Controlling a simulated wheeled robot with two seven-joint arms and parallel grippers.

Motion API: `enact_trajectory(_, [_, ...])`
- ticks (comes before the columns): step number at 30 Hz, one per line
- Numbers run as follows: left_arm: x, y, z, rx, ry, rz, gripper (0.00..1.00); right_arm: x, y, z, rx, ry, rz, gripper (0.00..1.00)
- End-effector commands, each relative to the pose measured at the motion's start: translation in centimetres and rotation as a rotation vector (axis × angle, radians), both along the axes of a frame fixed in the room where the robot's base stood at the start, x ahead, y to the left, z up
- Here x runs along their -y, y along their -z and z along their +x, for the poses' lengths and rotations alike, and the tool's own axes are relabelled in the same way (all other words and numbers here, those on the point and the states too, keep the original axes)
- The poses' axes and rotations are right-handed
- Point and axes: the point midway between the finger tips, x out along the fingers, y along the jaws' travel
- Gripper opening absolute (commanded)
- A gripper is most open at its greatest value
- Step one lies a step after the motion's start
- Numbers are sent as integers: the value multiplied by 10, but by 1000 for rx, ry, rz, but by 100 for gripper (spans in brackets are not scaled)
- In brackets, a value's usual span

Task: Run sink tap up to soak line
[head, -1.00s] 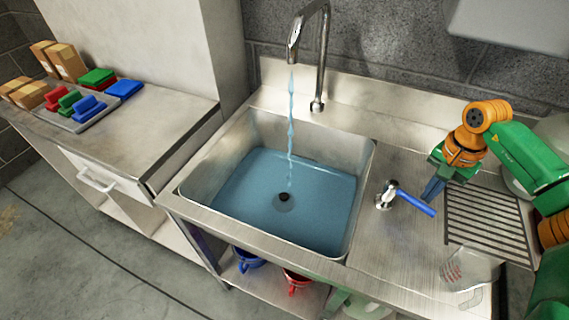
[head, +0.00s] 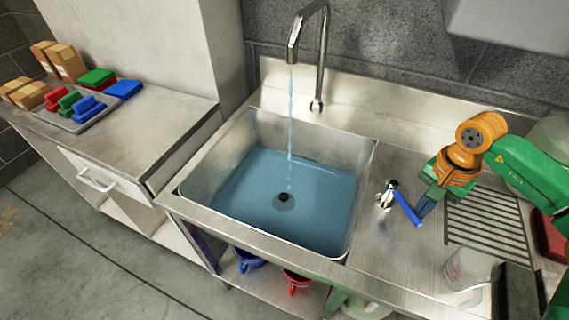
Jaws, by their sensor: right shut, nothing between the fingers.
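The steel sink (head: 215,170) holds a wide pool of blue water (head: 255,190), with a dark drain (head: 283,198) showing through it. The curved tap spout (head: 310,50) stands behind the sink, and a thin blue stream (head: 290,120) falls from it into the water. The tap valve with a blue lever (head: 405,206) is on the counter right of the sink; the lever points down and right. My right gripper (head: 424,208) is shut and empty, its fingertips beside the lever; I cannot tell whether they touch. I cannot make out a soak line. My left gripper is not in view.
A clear measuring jug (head: 470,270) stands on the counter near the slotted drainboard (head: 485,225). A side counter at left holds a tray (head: 75,122) of coloured pads and cardboard boxes (head: 66,62). Blue (head: 248,260) and red buckets (head: 297,281) sit under the sink.

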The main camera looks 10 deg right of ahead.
Motion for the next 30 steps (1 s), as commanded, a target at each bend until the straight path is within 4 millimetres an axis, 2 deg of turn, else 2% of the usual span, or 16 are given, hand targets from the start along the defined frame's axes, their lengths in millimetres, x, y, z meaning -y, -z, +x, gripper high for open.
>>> enact_trajectory(8, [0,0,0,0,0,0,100,-3,0,-2,-1,0,0,0])
enact_trajectory(14, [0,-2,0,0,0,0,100,-23,0,-6,-2,-3,0,0])
enact_trajectory(23, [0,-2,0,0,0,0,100,-26,0,-6,-1,-1,0,0])
enact_trajectory(27, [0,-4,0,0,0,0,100,-42,-1,-5,0,-4,1,0])
enact_trajectory(30, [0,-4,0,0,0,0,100,-46,0,-5,0,0,1,0])
